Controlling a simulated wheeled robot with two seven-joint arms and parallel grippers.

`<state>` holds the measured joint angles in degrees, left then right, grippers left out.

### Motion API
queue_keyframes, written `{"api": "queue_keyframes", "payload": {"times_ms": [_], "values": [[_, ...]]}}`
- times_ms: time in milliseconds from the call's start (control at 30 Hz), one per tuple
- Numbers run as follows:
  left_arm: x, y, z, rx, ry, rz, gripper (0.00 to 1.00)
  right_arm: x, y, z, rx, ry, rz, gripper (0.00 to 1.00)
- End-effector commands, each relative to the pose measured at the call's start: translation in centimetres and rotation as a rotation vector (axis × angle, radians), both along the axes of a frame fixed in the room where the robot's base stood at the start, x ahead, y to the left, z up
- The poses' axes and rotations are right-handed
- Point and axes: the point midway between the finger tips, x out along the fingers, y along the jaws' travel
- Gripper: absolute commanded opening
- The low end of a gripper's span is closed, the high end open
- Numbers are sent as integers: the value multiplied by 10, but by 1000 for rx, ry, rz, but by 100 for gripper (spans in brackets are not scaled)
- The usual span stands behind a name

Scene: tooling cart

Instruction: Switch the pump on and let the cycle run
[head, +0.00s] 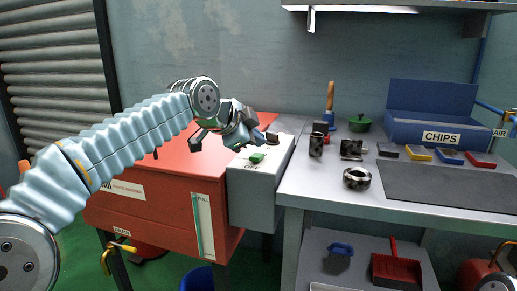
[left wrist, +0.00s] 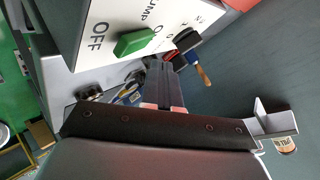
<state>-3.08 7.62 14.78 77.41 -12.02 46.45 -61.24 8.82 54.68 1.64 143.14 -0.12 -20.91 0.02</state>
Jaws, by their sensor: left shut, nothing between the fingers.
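The pump control box (head: 252,200) is a grey box with a white top, fixed between the red parts washer and the bench. Its green switch (head: 257,158) lies on the top beside the OFF lettering. In the left wrist view the green switch (left wrist: 134,42) sits between OFF and partly hidden lettering, with PUMP printed beside it. I cannot tell which way it is set. My left gripper (head: 262,137) is shut and empty, above the far part of the box top. Its closed fingers (left wrist: 162,75) appear beside the switch, apart from it in the picture. My right gripper is not in view.
The red parts washer (head: 165,205) stands left of the box. A dark knob (left wrist: 187,38) is on the box top near my fingers. The bench (head: 310,195) at right holds metal rings, a green pot (head: 360,123) and a blue CHIPS bin (head: 430,110).

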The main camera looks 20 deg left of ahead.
Motion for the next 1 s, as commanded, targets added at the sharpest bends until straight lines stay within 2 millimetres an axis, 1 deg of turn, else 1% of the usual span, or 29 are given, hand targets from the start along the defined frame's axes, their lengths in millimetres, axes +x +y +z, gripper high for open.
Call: {"api": "queue_keyframes", "payload": {"times_ms": [267,367,467,800,900,1000], "values": [[0,0,1,0,0,0,0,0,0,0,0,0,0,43],[-1,0,4,0,0,0,0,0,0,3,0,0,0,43],[-2,0,11,0,0,0,0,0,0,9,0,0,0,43],[-8,0,45,0,0,0,0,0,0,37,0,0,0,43],[-9,0,51,0,0,0,0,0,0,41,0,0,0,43],[-9,0,51,0,0,0,0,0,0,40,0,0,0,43]]}}
